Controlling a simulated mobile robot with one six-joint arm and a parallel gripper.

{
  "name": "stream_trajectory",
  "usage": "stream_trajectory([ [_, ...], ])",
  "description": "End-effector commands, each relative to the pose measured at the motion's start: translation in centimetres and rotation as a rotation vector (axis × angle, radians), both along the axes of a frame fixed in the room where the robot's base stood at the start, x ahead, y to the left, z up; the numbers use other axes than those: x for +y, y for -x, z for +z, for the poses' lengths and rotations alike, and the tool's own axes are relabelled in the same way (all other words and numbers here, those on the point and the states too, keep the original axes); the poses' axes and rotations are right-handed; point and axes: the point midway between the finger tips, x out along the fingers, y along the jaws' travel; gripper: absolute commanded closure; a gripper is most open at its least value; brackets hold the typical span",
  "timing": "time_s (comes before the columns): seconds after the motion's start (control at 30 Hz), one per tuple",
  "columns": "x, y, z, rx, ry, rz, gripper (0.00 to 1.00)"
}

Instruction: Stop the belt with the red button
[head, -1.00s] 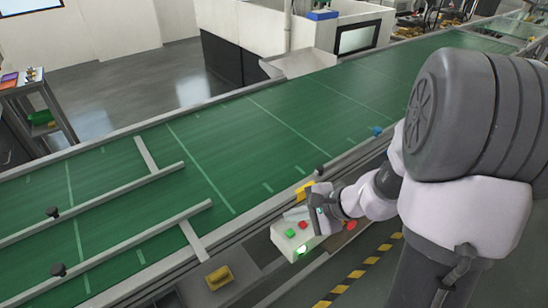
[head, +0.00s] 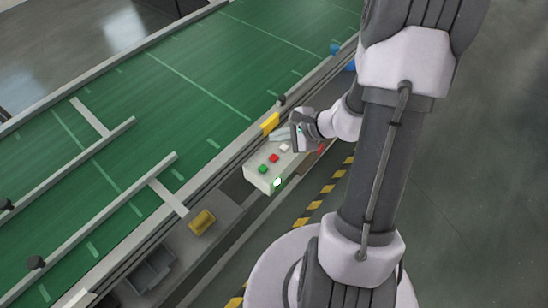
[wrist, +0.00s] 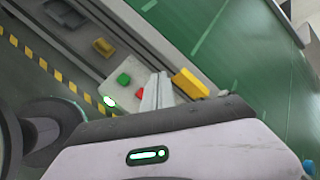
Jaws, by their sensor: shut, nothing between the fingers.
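The pale control box (head: 258,178) stands beside the belt's near edge. On its top, in a row, are a green button (head: 262,169), a red button (head: 274,158) and a white button (head: 284,147). My gripper (head: 279,134) is shut and empty, just above the box's far end. In the wrist view, the gripper fingers (wrist: 156,92) lie together and partly cover the red button (wrist: 141,93). The green button (wrist: 123,79) shows clear to the left. I cannot tell whether the fingers touch the box.
The green belt (head: 190,75) runs along the box, with a metal rail between. A yellow block (head: 270,123) sits at the rail near my gripper. Another red part (head: 321,149) shows behind my gripper. A yellow piece (head: 202,222) lies nearer. A striped floor line (head: 316,205) runs right.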

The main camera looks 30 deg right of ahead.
Motion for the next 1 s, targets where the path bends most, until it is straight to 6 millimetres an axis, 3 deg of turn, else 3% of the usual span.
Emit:
stream_trajectory([
  [0.4, 0.0, 0.0, -6.6, 0.000, 0.000, 0.000, 1.00],
  [1.0, 0.0, 0.0, -6.9, 0.000, 0.000, 0.000, 1.00],
])
